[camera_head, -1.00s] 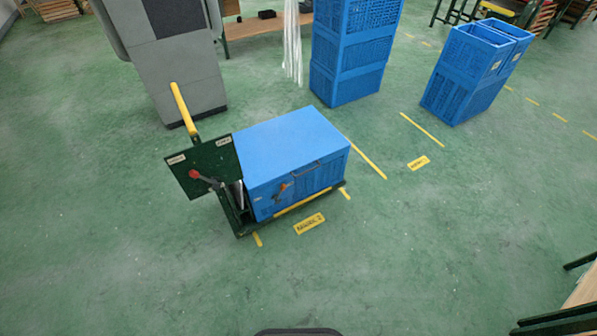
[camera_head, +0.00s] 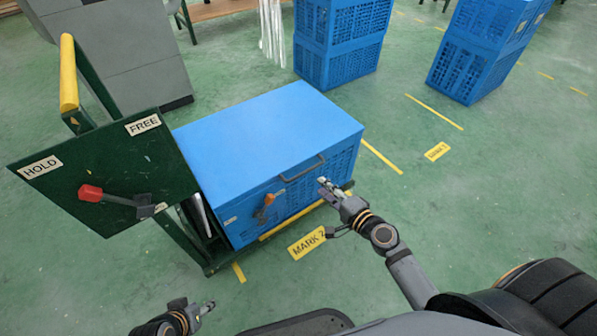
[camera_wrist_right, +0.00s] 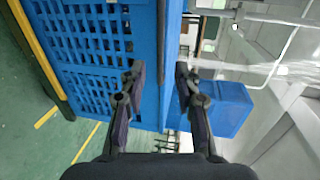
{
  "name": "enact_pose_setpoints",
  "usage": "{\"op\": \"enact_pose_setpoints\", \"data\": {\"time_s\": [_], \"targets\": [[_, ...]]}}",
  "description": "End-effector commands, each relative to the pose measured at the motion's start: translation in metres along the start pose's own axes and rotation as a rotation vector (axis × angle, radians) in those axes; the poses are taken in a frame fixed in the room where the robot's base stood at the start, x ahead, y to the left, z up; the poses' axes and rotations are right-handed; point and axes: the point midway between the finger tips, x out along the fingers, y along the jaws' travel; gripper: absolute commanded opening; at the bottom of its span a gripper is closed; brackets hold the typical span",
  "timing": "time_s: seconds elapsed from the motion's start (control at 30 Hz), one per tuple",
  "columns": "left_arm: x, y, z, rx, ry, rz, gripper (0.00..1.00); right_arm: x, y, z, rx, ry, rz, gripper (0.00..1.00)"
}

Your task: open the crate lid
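The blue crate (camera_head: 300,209) stands on a green cart with its flat blue lid (camera_head: 262,125) shut. A dark handle (camera_head: 302,168) sits at the lid's front edge, and an orange latch (camera_head: 264,205) is on the crate front. My right gripper (camera_head: 322,186) is just in front of the crate, below and right of the handle. In the right wrist view, its fingers (camera_wrist_right: 160,70) are open, with a dark bar, apparently the handle, in line between them; contact cannot be told. My left gripper (camera_head: 198,306) is low in front of the cart, apparently open and empty.
A green panel (camera_head: 125,190) marked HOLD and FREE carries a red-knobbed lever (camera_head: 92,193) at the HOLD end, left of the crate. A yellow push bar (camera_head: 68,75) rises behind it. Stacked blue crates (camera_head: 340,60) stand behind.

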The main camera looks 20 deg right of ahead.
Motion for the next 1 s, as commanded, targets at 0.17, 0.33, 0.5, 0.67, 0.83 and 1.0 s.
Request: {"op": "enact_pose_setpoints", "data": {"time_s": [0.17, 0.33, 0.5, 0.67, 0.83, 1.0], "targets": [[-0.003, 0.0, -0.002, 0.001, -0.005, -0.001, 0.4, 0.014, -0.003, -0.001, 0.0, 0.002, -0.002, 0.32], [-0.003, 0.0, -0.001, 0.001, -0.009, -0.003, 0.4, 0.051, -0.002, -0.001, 0.001, 0.003, -0.002, 0.32], [0.001, 0.0, 0.0, -0.001, 0.005, 0.0, 0.4, 0.084, -0.001, 0.0, -0.001, 0.001, 0.0, 0.32], [0.003, 0.0, 0.0, -0.003, 0.019, 0.004, 0.4, 0.101, 0.0, -0.001, -0.003, 0.002, 0.002, 0.32], [0.004, 0.001, -0.001, -0.004, 0.027, 0.004, 0.4, 0.105, 0.0, -0.001, -0.004, 0.001, 0.003, 0.32], [0.003, 0.001, -0.001, -0.004, 0.026, 0.004, 0.4, 0.105, 0.0, -0.001, -0.004, 0.001, 0.003, 0.29]]}}
